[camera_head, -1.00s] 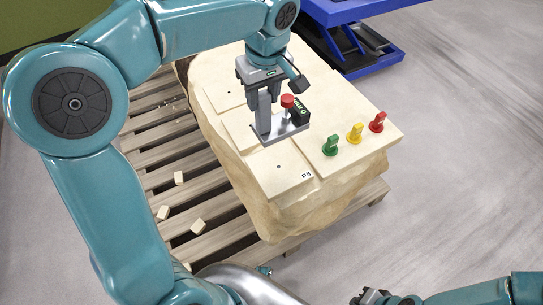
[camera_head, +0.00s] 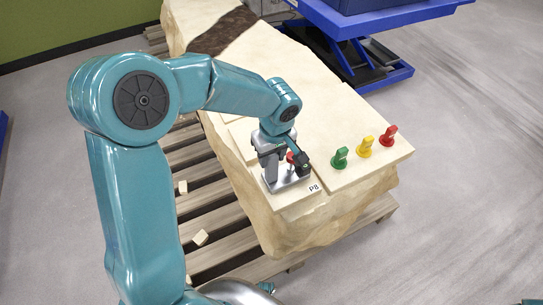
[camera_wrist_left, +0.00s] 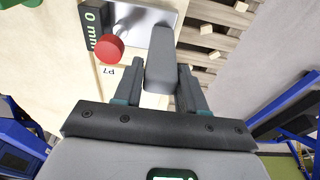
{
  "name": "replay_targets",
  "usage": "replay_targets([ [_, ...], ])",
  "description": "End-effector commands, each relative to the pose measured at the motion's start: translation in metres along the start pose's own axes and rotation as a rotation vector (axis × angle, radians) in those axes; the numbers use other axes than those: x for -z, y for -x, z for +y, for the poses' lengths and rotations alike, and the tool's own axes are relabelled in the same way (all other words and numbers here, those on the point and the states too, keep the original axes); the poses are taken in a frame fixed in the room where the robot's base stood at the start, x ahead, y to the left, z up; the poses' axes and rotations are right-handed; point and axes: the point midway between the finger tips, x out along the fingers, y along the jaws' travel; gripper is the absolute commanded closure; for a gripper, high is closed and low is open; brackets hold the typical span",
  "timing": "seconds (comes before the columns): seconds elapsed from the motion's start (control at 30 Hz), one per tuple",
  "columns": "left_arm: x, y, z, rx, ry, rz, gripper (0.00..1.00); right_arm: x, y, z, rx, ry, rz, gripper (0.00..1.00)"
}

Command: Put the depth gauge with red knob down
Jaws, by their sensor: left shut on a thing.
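The depth gauge (camera_head: 291,181) has a flat metal base, a grey upright post, a dark display and a red knob. My left gripper (camera_head: 269,160) is shut on its post, above the near-left part of the pale stone block (camera_head: 250,70), by the P8 label (camera_head: 314,188). In the left wrist view the post of the gauge (camera_wrist_left: 161,60) stands between the fingers, with the red knob (camera_wrist_left: 109,48) and a "0 mm" display (camera_wrist_left: 94,24) beside it. Whether the base touches the stone is unclear. My right gripper is out of view.
Green (camera_head: 340,158), yellow (camera_head: 365,147) and red (camera_head: 389,136) knobbed pieces stand along the block's right edge. A slatted wooden pallet (camera_head: 205,222) lies under the block, with small pale chips on it. A blue lift table (camera_head: 350,30) stands behind.

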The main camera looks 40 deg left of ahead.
Motion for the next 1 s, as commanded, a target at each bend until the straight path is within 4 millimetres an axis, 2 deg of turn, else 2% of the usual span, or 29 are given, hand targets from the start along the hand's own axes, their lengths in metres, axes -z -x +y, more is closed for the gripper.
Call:
replay_targets([
  [0.4,0.000,-0.005,0.001,-0.005,0.001,0.003,1.00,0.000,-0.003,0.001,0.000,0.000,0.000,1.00],
  [0.43,-0.001,-0.006,0.000,-0.001,0.000,0.001,0.56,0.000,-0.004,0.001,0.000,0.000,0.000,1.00],
  [0.5,-0.001,-0.005,0.000,-0.001,0.000,0.001,0.34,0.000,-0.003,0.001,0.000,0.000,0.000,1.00],
  [0.83,0.000,-0.002,0.000,-0.001,0.000,0.001,0.34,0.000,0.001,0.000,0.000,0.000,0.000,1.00],
  [0.93,0.000,0.009,0.001,-0.004,0.001,0.003,0.34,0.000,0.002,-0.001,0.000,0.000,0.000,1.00],
  [1.0,0.001,0.023,0.001,-0.005,0.001,0.004,0.34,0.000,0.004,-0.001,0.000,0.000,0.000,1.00],
])
